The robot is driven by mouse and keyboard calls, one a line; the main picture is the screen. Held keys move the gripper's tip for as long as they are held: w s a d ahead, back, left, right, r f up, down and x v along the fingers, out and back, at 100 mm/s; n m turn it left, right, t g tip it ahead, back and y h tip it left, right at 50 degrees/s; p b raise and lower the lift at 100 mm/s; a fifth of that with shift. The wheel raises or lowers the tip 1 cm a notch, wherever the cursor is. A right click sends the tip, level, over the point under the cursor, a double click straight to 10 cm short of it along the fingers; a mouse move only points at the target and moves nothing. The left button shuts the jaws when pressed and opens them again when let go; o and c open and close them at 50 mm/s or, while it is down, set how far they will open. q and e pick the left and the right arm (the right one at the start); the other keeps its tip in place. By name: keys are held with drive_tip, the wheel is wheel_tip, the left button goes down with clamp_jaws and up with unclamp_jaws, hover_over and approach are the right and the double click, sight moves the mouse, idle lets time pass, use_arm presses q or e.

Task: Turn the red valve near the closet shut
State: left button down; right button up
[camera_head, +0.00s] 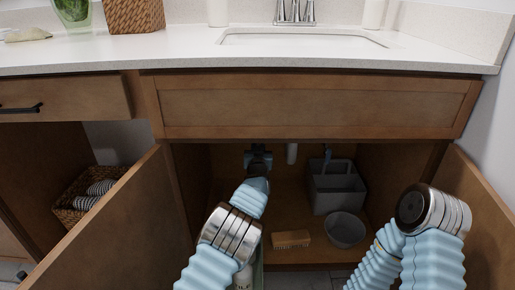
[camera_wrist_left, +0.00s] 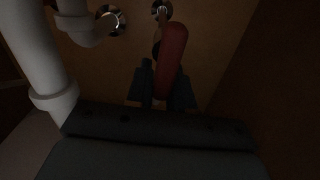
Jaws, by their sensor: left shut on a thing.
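The red valve (camera_wrist_left: 172,50) shows in the left wrist view as a long red handle in front of the cabinet's back wall. My left gripper (camera_wrist_left: 162,95) has its dark fingers on either side of the handle's lower end and is shut on it. In the head view my left gripper (camera_head: 258,158) reaches into the open cabinet under the sink, and the valve is hidden behind it. My right arm shows at the lower right of the head view, but its gripper is out of sight.
White drain pipes (camera_wrist_left: 40,60) stand close left of my left gripper. Inside the cabinet are a grey caddy (camera_head: 336,190), a grey bowl (camera_head: 345,230) and a brush (camera_head: 291,239). Open doors flank it, the left door (camera_head: 125,225) and the right door (camera_head: 480,200).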

use_arm(q)
drive_tip(key=shift+d+f+m+b, duration=0.35)
drive_tip(key=shift+d+f+m, duration=0.15)
drive_tip(key=shift+m, duration=2.4)
drive_tip(key=shift+d+f+m+b, duration=0.4)
drive_tip(key=shift+d+f+m, duration=0.1)
drive_tip(key=shift+m, duration=2.4)
drive_tip(key=shift+d+f+m+b, duration=0.4)
drive_tip(key=shift+f+m, duration=0.1)
drive_tip(key=shift+m, duration=2.4)
drive_tip(key=c, duration=1.1)
unclamp_jaws()
drive_tip(key=shift+s+p, duration=0.75)
drive_tip(key=shift+s, duration=6.15)
